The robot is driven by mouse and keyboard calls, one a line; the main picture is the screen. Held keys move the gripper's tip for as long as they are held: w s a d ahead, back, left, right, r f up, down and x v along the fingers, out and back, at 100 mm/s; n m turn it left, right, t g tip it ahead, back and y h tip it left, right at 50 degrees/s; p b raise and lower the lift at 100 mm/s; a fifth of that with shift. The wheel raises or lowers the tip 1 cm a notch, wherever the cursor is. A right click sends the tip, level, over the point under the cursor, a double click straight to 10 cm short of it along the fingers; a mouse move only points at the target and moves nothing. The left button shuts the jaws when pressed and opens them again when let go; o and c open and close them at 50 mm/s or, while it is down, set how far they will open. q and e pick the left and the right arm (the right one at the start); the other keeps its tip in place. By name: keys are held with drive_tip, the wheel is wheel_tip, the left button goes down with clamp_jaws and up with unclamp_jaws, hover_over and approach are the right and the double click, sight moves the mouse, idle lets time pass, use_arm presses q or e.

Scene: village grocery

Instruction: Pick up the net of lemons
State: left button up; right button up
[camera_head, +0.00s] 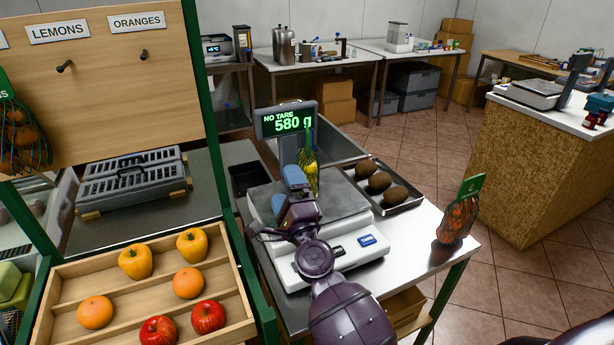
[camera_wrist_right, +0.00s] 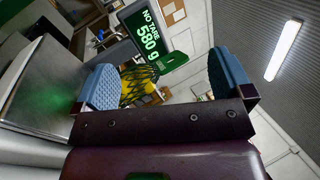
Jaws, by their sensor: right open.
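The net of lemons (camera_head: 312,180) is a dark green net with yellow fruit, standing on the scale (camera_head: 340,255) below its display. My right gripper (camera_head: 294,166) is open, just to the left of the net in the head view, and hides part of the scale. In the right wrist view the two blue fingers (camera_wrist_right: 165,84) are wide apart. The yellow lemons (camera_wrist_right: 138,92) show between them in that picture, nearer the left finger; I cannot tell whether they touch. My left gripper is not in view.
The display (camera_head: 288,121) reads 580 g. A tray (camera_head: 400,192) of brown fruit stands right of the scale. Another netted bag (camera_head: 458,220), orange-red with a green tag, is at the table's right end. A wooden fruit bin (camera_head: 240,312) and green-framed hook board (camera_head: 110,85) are left.

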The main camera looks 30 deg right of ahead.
sight(308, 145)
drive_tip(key=w+d+f+m+g+h, duration=0.1)
drive_tip(key=w+d+f+m+g, duration=0.1)
drive_tip(key=m, duration=0.4)
drive_tip(key=w+d+f+m+g+h, duration=0.2)
drive_tip(key=d+m, duration=0.1)
drive_tip(key=m, duration=0.4)
drive_tip(key=w+d+f+m+g+h, duration=0.1)
drive_tip(key=w+d+f+m+h, duration=0.1)
drive_tip(key=m, duration=0.4)
drive_tip(key=shift+d+m+g, duration=0.35)
drive_tip(key=shift+m+g, duration=0.05)
drive_tip(key=shift+d+f+b+x, duration=0.15)
drive_tip(key=shift+b+x, duration=0.1)
drive_tip(key=shift+x, duration=1.1)
drive_tip(key=shift+d+f+b+x, duration=0.15)
drive_tip(key=shift+d+b+x, duration=0.05)
drive_tip(key=shift+x, duration=1.15)
drive_tip(key=shift+s, duration=0.15)
drive_tip(key=c, duration=0.6)
drive_tip(key=shift+r, duration=0.1)
drive_tip(key=c, duration=0.9)
drive_tip(key=shift+r, duration=0.55)
drive_tip(key=shift+h, duration=0.3)
wheel_tip(308, 145, up, 9)
drive_tip(key=p, duration=0.3)
wheel_tip(308, 145, up, 9)
drive_tip(key=shift+f+p, duration=0.1)
drive_tip(key=shift+p, duration=0.5)
drive_tip(key=shift+r, duration=0.6)
